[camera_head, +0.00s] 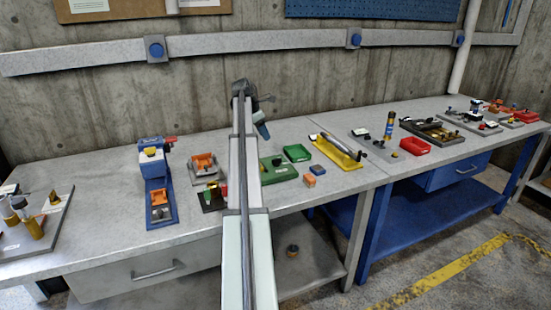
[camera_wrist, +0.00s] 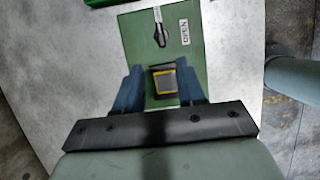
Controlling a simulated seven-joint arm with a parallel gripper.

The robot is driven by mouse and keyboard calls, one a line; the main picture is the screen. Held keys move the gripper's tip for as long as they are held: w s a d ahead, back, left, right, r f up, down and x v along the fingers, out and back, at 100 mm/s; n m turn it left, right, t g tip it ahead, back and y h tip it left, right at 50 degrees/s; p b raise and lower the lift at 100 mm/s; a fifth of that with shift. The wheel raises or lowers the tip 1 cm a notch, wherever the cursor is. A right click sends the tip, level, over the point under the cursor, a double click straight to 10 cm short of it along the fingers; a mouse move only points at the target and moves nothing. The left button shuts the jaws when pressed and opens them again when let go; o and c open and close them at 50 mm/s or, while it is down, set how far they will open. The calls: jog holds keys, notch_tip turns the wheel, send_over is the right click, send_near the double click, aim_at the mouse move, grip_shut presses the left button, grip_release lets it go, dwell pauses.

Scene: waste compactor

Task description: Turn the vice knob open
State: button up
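A green plate (camera_wrist: 134,35) lies under my gripper in the wrist view. It carries a small black knob (camera_wrist: 161,34) with a pointed end, beside a white label reading OPEN (camera_wrist: 184,32). A square with a yellow frame (camera_wrist: 165,82) sits nearer to me on the plate. My gripper (camera_wrist: 158,72) is open, its blue fingers apart with nothing held, and the knob lies just beyond the fingertips. In the head view, a green plate (camera_head: 277,176) lies on the bench right of my arm, and my gripper (camera_head: 262,131) hangs above the bench behind it; my arm hides part of this area.
A green bin (camera_head: 297,153), an orange block (camera_head: 309,181) and a blue block (camera_head: 318,170) are near the plate. A yellow fixture (camera_head: 345,158) stands to the right, and a blue fixture (camera_head: 160,187) to the left. The concrete wall (camera_head: 200,110) is behind the bench.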

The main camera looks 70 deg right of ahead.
aim_at(277, 162)
jog(key=x, duration=1.4)
grip_shut()
